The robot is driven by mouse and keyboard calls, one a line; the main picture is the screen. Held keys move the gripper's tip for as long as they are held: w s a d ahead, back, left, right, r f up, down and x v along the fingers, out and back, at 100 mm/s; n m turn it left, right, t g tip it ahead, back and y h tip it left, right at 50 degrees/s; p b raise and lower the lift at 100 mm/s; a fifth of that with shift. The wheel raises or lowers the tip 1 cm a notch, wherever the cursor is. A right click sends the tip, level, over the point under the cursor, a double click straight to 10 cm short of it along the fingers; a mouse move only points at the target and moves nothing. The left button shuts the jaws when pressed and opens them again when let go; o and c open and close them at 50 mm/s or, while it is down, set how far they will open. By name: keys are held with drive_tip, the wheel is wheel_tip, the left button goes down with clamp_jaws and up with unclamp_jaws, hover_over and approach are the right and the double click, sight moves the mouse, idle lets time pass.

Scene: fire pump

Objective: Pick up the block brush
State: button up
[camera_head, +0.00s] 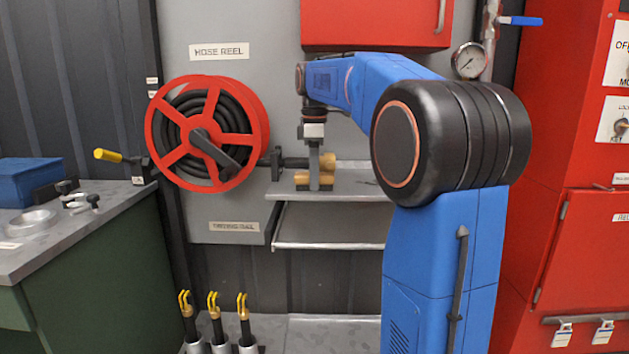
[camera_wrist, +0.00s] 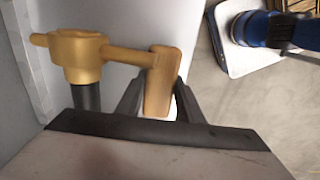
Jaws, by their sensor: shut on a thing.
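The block brush (camera_head: 301,178) shows in the head view as a tan block at the front of the grey shelf (camera_head: 358,182), partly covered by my gripper (camera_head: 314,184). In the wrist view my gripper (camera_wrist: 156,92) has one dark finger on each side of the tan block brush (camera_wrist: 160,75) and is shut on it. I see no bristles. I cannot tell whether it still touches the shelf. A brass-coloured fitting (camera_wrist: 80,55) with a dark shaft lies beside it, its side bar reaching up to the block; whether they touch is unclear.
The brass fitting (camera_head: 329,160) sits just behind the brush. A red hose reel (camera_head: 207,134) hangs at left and a red box (camera_head: 376,22) above. A lower shelf (camera_head: 330,232) lies beneath. A bench (camera_head: 85,225) stands left, a red cabinet (camera_head: 585,240) right.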

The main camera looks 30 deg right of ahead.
drive_tip(key=shift+r, duration=0.1)
drive_tip(key=shift+r, duration=0.3)
drive_tip(key=s+a, duration=1)
drive_tip(key=s, duration=0.5)
